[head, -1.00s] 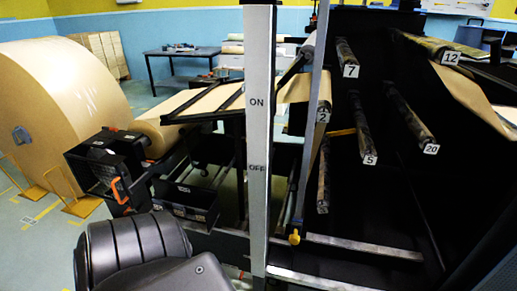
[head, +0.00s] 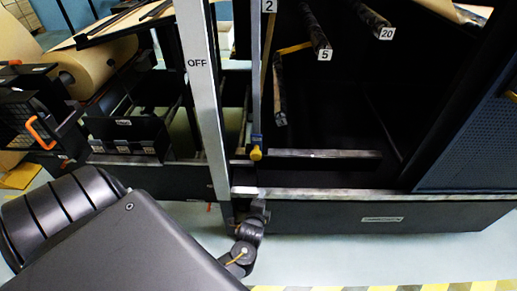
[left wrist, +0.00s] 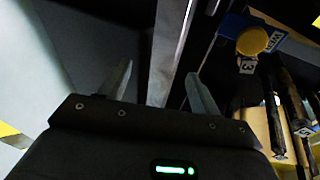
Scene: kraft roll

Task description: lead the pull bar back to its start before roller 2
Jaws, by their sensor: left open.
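The number 2 label of roller 2 (head: 269,6) shows at the top edge of the head view; most of that roller is cut off. A thin grey vertical rod (head: 256,90) hangs below it with a yellow knob (head: 256,153) at its lower end. I cannot tell which bar is the pull bar. My left gripper (head: 258,208) is low at the machine's front edge, dark and small in the head view. In the left wrist view, its two fingers (left wrist: 160,85) are apart, with a metal post (left wrist: 168,45) showing beyond the gap. My right gripper is out of view.
A pale post (head: 203,100) marked OFF stands in front. Rollers 5 (head: 315,25) and 20 (head: 375,15) are behind. A metal rail (head: 370,195) runs along the frame's front. A blue part with a yellow knob (left wrist: 252,40) is at the wrist view's upper right. Floor at lower right is clear.

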